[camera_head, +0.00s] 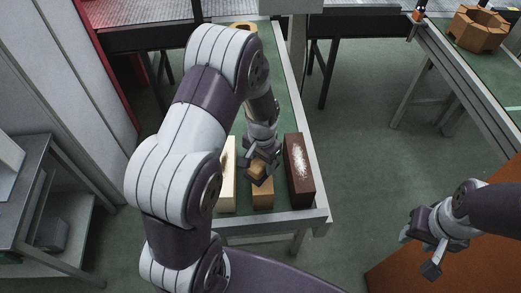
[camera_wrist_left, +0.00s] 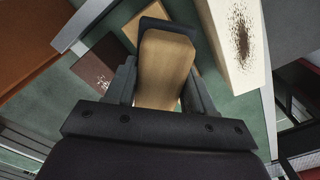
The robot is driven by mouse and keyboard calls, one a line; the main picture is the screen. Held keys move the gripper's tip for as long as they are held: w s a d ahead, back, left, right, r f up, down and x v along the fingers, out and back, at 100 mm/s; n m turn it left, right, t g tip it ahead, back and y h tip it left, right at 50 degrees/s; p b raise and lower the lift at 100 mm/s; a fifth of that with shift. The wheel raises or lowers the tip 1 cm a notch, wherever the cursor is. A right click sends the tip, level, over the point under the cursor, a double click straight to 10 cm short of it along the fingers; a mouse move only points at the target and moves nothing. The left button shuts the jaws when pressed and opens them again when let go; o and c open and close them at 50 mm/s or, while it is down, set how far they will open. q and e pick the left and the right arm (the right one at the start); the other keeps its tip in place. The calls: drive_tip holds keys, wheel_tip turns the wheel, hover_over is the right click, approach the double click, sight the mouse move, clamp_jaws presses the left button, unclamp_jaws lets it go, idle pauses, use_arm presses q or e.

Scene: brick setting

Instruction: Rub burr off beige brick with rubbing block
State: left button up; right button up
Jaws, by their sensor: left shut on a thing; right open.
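The beige brick (camera_head: 228,178) lies at the left of the green-topped table, partly hidden by my left arm. In the left wrist view the beige brick (camera_wrist_left: 222,22) is at the upper right, with a dark speckled patch on its face. My left gripper (camera_head: 260,165) is shut on the rubbing block (camera_head: 256,170), a tan wooden block. In the left wrist view the rubbing block (camera_wrist_left: 163,70) sits between the fingers, with a dark layer at its far end. It is above the table, to the right of the beige brick. My right gripper (camera_head: 430,243) is open and empty, right of the table.
A tan block (camera_head: 263,195) lies below my left gripper. A dark brown brick (camera_head: 299,170) with a whitish patch lies at the table's (camera_head: 316,190) right edge. A grey shelf unit (camera_head: 60,185) is on the left; another table with an orange-brown polygonal piece (camera_head: 478,28) is at upper right.

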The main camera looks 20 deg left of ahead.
use_arm(q)
wheel_tip(320, 180, up, 3)
drive_tip(key=shift+s+d+r+p, duration=0.1)
drive_tip(key=shift+d+p, duration=0.05)
drive_tip(key=shift+p, duration=0.8)
drive_tip(key=shift+r+p, duration=0.35)
